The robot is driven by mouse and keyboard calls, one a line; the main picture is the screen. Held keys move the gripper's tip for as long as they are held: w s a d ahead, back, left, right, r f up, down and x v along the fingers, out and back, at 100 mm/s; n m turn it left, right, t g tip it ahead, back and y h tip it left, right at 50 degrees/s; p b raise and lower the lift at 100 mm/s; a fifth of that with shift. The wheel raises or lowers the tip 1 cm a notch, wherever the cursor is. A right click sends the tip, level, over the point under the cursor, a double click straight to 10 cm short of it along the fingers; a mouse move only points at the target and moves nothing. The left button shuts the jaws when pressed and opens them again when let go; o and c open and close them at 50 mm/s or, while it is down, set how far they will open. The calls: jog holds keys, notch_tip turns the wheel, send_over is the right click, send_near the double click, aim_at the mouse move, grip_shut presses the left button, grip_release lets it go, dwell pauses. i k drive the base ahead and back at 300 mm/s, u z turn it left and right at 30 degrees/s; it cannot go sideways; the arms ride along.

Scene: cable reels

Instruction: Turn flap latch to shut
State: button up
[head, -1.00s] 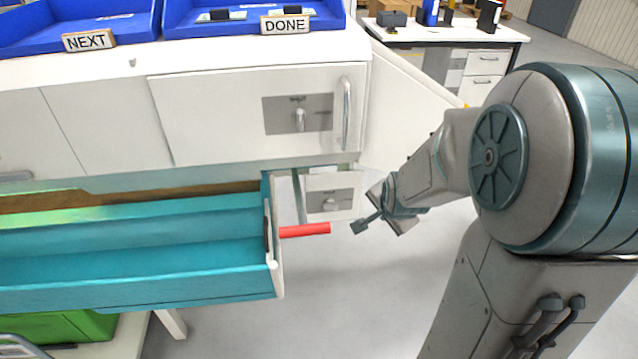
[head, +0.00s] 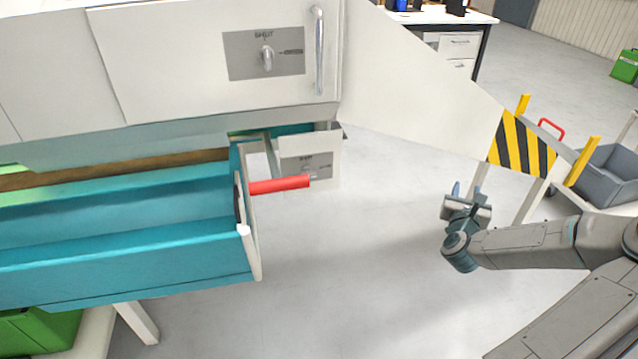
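A latch with a silver knob (head: 267,57) sits on a grey plate (head: 237,66) on the upper white front. The knob stands roughly upright below the word SHUT; a second, darker label is at its right. A second plate (head: 321,162), also marked SHUT, is on a lower white panel; its knob is partly hidden by a red bar. I cannot tell which one is the flap latch. My gripper (head: 470,187) is to the right of both, over the floor, with its fingertips apart and nothing between them.
A teal drawer (head: 130,275) stands pulled out at the left, with the red bar (head: 280,185) sticking out from its end. A vertical silver handle (head: 319,50) is right of the upper plate. A black-and-yellow striped barrier (head: 522,148) and grey bin (head: 612,175) stand behind my arm. The middle floor is clear.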

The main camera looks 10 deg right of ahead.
aim_at(307, 169)
jog(key=k, duration=0.35)
jog(key=u, duration=1.2)
